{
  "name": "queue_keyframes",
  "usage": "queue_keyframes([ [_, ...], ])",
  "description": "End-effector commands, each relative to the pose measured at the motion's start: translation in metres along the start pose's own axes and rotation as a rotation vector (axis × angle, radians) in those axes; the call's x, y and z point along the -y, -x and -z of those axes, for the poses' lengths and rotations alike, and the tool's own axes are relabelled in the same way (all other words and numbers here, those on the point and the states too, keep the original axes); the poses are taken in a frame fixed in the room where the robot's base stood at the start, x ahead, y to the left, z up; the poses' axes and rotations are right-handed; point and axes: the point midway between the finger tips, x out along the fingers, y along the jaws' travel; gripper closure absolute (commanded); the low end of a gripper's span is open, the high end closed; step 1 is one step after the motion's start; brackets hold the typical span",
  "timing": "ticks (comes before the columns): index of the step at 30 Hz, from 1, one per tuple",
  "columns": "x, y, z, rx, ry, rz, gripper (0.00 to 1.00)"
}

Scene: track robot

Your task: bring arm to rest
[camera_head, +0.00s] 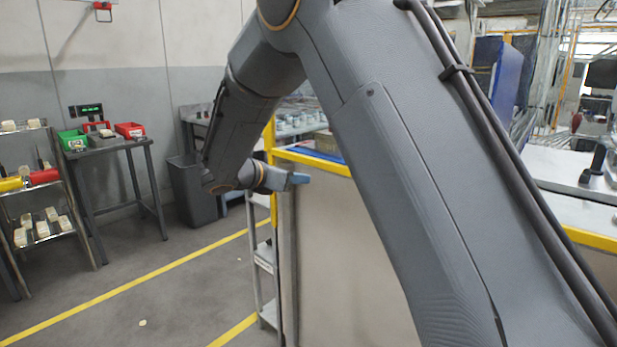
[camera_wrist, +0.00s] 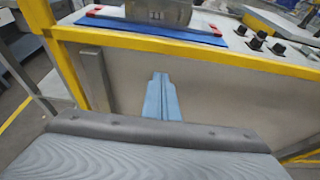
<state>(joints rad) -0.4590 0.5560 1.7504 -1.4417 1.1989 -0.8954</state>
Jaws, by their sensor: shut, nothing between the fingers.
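My arm is raised and bent across the head view, with its wrist hanging down near the middle. My gripper (camera_head: 299,179) has blue fingers and points right, in front of the grey side panel of a yellow-edged workbench (camera_head: 322,250). In the wrist view my gripper (camera_wrist: 160,78) shows its two blue fingers side by side, closed with nothing between them.
On the bench top are a blue mat (camera_wrist: 120,26), a metal block (camera_wrist: 158,12) and black knobs (camera_wrist: 256,41). A small table (camera_head: 110,150) with red and green bins, a shelf rack (camera_head: 30,190) and a dark waste bin (camera_head: 190,190) stand left. Floor between is mostly clear.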

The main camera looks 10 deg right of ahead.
Motion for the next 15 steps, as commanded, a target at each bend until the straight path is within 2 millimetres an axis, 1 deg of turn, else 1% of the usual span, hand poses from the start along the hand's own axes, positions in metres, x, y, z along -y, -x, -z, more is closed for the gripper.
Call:
queue_keyframes([
  [1, 0.0, 0.011, 0.001, -0.001, 0.001, -0.001, 1.0],
  [3, -0.001, 0.024, 0.002, -0.001, 0.001, -0.002, 1.0],
  [7, 0.0, 0.043, 0.002, -0.002, 0.001, 0.0, 1.0],
  [12, 0.002, 0.054, 0.003, -0.006, 0.0, 0.005, 1.0],
  [14, 0.009, 0.053, 0.005, -0.024, -0.015, 0.017, 1.0],
  [15, 0.018, 0.05, 0.007, -0.047, -0.034, 0.031, 1.0],
])
